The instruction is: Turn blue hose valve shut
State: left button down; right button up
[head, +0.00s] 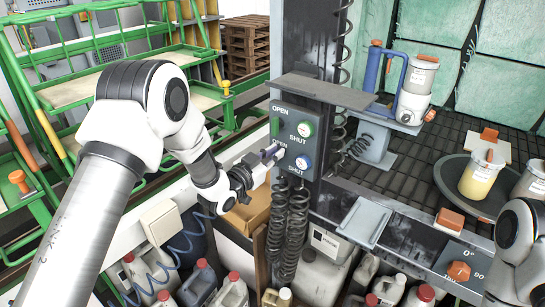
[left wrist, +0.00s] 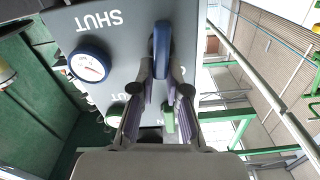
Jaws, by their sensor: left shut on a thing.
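The blue valve handle (left wrist: 162,45) sits on the grey valve panel (left wrist: 215,45), upright and parallel to the green handle (left wrist: 168,120). My left gripper (left wrist: 160,85) has its fingers on either side of the blue handle, shut on it. In the head view the left gripper (head: 262,163) is at the panel's lower row and mostly hides the blue handle. The upside-down SHUT also shows in the wrist view. My right gripper is out of view.
The green handle (head: 275,127) and green gauge (head: 306,129) are close above the blue row. Black coiled hoses (head: 297,235) hang below the panel, and a grey shelf (head: 318,92) juts out above it. Several capped jugs (head: 232,292) stand below.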

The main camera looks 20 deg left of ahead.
aim_at(287, 158)
pick_arm(q)
jog(key=m+b, duration=0.4)
jog(key=d+f+m+b, duration=0.1)
jog(key=m+b, duration=0.3)
jog(key=m, duration=0.1)
jog(key=f+m+b, duration=0.1)
jog(key=m+b, duration=0.3)
jog(key=b, duration=0.1)
jog(key=shift+s+d+f, duration=0.2)
jog(key=shift+s+d, duration=0.15)
jog(key=shift+d, duration=0.05)
jog(key=shift+f+m+b, duration=0.15)
jog(key=shift+m+b, duration=1.15)
jog(key=shift+m, duration=0.2)
jog(key=c, duration=1.2)
grip_release()
jog(key=shift+o, duration=0.2)
jog(key=v, duration=1.2)
jog(key=shift+d, duration=0.1)
